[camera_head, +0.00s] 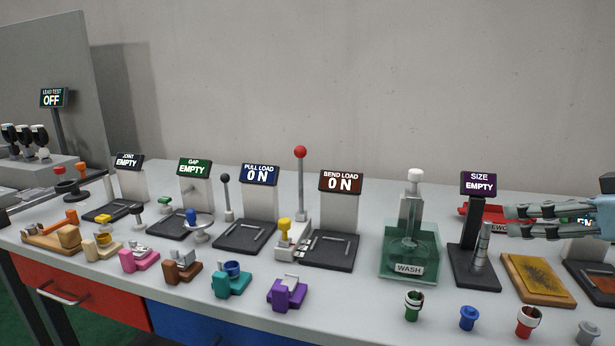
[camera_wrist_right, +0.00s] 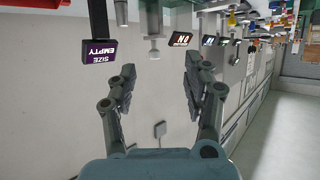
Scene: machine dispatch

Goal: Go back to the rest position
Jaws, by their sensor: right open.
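My right gripper (camera_head: 545,213) reaches in from the right edge of the head view, above the right end of the bench. Its two fingers are apart with nothing between them. In the right wrist view the same gripper (camera_wrist_right: 158,85) shows both fingers spread and empty, with the wall behind them. The purple-framed SIZE sign (camera_head: 479,184), reading EMPTY, stands left of the fingers; it also shows in the wrist view (camera_wrist_right: 102,52). My left gripper does not show in either view.
The white bench (camera_head: 350,305) holds several stations with signs, including a green WASH tank (camera_head: 408,250) and a yellow-topped wooden block (camera_head: 538,278). Small coloured parts line the front edge, among them a purple one (camera_head: 288,293) and a blue one (camera_head: 469,317). A red-knobbed lever (camera_head: 301,180) stands tall mid-bench.

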